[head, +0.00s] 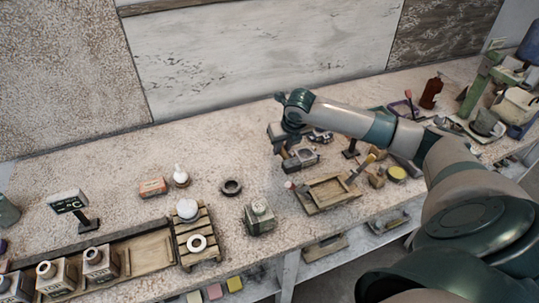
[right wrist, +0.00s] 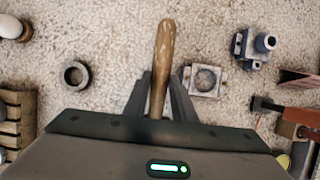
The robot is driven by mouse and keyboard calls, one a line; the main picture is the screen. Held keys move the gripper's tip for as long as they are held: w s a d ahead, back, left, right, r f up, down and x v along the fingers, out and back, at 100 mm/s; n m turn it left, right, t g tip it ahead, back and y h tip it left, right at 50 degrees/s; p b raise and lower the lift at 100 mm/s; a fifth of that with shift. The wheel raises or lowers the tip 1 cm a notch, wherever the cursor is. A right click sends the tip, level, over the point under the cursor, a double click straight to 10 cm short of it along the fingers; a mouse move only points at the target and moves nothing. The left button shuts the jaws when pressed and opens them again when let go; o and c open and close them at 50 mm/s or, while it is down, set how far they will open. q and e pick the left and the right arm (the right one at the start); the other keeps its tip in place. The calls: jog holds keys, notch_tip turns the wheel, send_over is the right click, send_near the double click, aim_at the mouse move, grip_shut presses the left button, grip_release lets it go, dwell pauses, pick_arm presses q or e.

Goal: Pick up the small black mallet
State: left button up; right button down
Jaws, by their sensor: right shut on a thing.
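My right gripper (head: 284,148) is above the stone-topped bench, near the middle of the head view. In the right wrist view its two fingers (right wrist: 165,98) are closed on a brown wooden handle (right wrist: 164,55), which I take to be the small black mallet's. The handle sticks out past the fingertips. The mallet's head is hidden behind the gripper body, so I cannot see its colour. In the head view the held piece is too small to make out clearly. My left gripper is not in view.
A dark ring (head: 232,187) lies left of the gripper. A wooden tray (head: 325,195) is below it to the right. The bench behind the ring is mostly clear.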

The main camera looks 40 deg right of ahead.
jog(key=s+d+r, duration=0.1)
jog(key=s+d+r+b, duration=0.1)
jog(key=s, duration=0.1)
jog(key=shift+s+d+r, duration=0.2)
jog(key=shift+d+r, duration=0.15)
jog(key=shift+s, duration=0.1)
dwell(0.4)
